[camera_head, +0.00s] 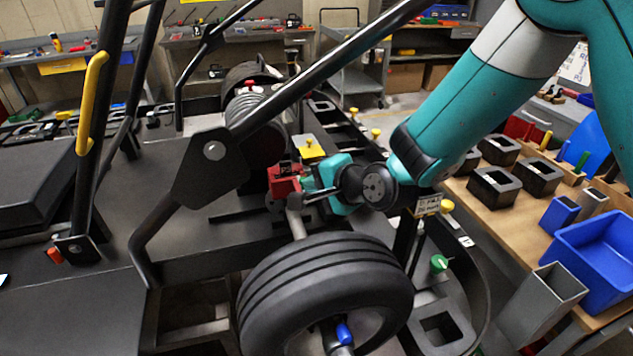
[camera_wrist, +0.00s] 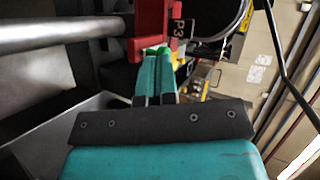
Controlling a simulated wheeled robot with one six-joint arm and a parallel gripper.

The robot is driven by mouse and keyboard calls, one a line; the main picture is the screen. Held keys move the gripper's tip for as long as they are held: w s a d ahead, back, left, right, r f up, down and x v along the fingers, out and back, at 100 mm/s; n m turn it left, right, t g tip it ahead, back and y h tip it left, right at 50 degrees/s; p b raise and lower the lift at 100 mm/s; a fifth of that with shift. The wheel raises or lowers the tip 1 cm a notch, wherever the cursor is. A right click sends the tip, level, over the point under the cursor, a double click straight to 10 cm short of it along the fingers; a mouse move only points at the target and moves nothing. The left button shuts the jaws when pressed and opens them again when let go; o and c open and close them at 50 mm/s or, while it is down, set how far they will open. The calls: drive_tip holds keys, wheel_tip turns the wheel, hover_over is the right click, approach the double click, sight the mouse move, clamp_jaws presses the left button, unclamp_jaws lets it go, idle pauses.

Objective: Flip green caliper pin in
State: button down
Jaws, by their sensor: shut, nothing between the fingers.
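The red caliper (camera_head: 284,182) sits on the kart just behind the front tire. In the wrist view the red caliper (camera_wrist: 145,48) shows at top centre, beside a dark plate marked "P3". My gripper (camera_head: 309,184) reaches in from the right, its tips close to the caliper. In the wrist view my gripper (camera_wrist: 156,54) has its teal fingers together, with nothing seen held between them. A brighter green patch shows at the fingertips against the caliper; I cannot tell whether it is the green caliper pin or the tips themselves. The pin's position is not clear.
A black frame bar (camera_head: 320,75) slants above the caliper and my gripper. The tire (camera_head: 325,290) stands in front. A green knob (camera_head: 439,263) is on the kart's right side. A wooden bench (camera_head: 510,215) with black blocks and a blue bin (camera_head: 600,265) lies right.

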drive_tip(key=shift+w+a, duration=0.25)
drive_tip(key=shift+w, duration=0.65)
drive_tip(key=shift+w+a, duration=0.25)
drive_tip(key=shift+w, duration=0.6)
